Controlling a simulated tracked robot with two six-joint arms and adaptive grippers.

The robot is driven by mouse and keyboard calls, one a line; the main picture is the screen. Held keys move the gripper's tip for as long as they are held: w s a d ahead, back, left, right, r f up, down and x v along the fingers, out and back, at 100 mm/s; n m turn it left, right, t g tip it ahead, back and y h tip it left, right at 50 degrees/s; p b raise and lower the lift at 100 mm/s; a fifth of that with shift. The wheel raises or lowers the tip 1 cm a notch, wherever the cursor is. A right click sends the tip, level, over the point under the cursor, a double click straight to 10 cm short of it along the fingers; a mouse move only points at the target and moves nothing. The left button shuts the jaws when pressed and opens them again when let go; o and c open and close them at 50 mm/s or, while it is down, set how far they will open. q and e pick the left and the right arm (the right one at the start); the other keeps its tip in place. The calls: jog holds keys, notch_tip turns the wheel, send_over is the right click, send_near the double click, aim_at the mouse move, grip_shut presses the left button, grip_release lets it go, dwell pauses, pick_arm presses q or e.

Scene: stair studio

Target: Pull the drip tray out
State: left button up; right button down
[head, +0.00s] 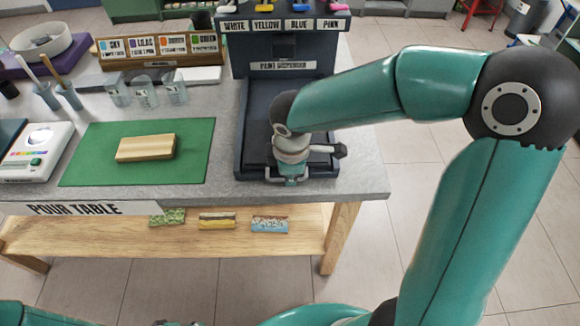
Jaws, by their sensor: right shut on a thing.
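The dark drip tray (253,162) lies in the base of the paint dispenser (285,65), at the front right of the pour table. A pale metal handle shows at its front edge. My right gripper (287,181) points down over the front of the tray and is shut on its handle. The wrist hides the fingers and the middle of the tray. The dispenser's column stands behind the gripper.
Left of the tray, a wooden block (146,148) lies on a green mat (190,165). A white scale (38,150), clear cups (146,92) and a label rack (160,50) stand further left. Floor is free before the table's front edge.

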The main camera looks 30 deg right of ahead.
jog(key=shift+s, duration=0.1)
jog(key=c, duration=1.2)
grip_release()
jog(key=shift+c, duration=0.2)
jog(key=shift+r, duration=0.1)
notch_tip(320, 180, up, 12)
jog(key=s+a, duration=0.1)
jog(key=shift+s+f, duration=0.2)
jog(key=shift+s, duration=0.15)
jog(key=shift+a, duration=0.1)
